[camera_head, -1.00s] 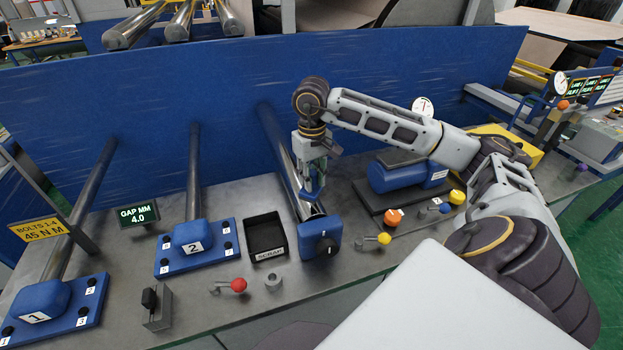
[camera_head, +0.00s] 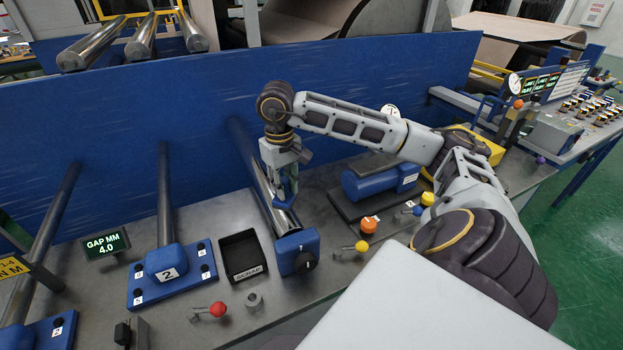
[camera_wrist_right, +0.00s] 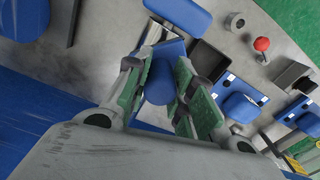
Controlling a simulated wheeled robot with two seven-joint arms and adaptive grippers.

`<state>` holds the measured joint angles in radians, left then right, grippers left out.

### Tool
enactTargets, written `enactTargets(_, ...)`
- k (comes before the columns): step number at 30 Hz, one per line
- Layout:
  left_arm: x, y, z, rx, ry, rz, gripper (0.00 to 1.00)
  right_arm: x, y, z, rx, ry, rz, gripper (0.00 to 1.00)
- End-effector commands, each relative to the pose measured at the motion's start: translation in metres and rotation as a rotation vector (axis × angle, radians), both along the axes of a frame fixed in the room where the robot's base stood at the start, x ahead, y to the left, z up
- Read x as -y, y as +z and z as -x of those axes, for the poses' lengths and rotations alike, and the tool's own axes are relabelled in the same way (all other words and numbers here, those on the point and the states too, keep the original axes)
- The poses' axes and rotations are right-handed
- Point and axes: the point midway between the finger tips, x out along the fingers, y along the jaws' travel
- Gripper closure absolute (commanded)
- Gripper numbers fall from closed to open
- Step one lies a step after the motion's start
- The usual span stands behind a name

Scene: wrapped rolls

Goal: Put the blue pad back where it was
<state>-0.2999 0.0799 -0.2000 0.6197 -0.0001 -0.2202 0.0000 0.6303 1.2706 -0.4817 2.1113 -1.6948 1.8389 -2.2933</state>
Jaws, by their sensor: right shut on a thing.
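My right gripper (camera_head: 286,196) is over the third steel roller (camera_head: 262,190), just behind the blue end block with a black knob (camera_head: 297,250). In the right wrist view, the green fingers of my right gripper (camera_wrist_right: 163,84) are shut on a blue piece (camera_wrist_right: 160,78), which I take to be the blue pad. In the head view the pad is mostly hidden by the fingers. I cannot tell whether it touches the roller. Blue pad 2 (camera_head: 166,265) sits on its bolted plate to the left. My left gripper is not in view.
A black scrap tray (camera_head: 242,257) stands left of the end block. A red-knobbed lever (camera_head: 212,310) and a metal ring (camera_head: 254,299) are in front. A blue cylinder on a dark base (camera_head: 370,184) is to the right. A blue wall (camera_head: 200,110) stands behind.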

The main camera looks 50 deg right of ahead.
Motion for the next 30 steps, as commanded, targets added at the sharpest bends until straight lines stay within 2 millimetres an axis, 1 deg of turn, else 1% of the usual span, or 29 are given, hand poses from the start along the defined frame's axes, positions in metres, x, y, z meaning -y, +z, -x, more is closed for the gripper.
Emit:
enactTargets(8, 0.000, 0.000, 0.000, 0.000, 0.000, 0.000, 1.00, 0.000, 0.001, -0.001, 0.001, 0.000, 0.000, 0.95)
enactTargets(14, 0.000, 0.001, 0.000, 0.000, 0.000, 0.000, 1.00, -0.001, 0.008, -0.004, 0.001, 0.001, -0.001, 0.95)
enactTargets(21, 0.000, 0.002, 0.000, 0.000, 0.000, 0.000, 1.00, -0.005, 0.018, -0.009, 0.002, 0.007, -0.001, 0.95)
enactTargets(30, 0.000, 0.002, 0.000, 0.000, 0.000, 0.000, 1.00, -0.013, 0.024, -0.013, 0.000, 0.021, 0.000, 0.95)
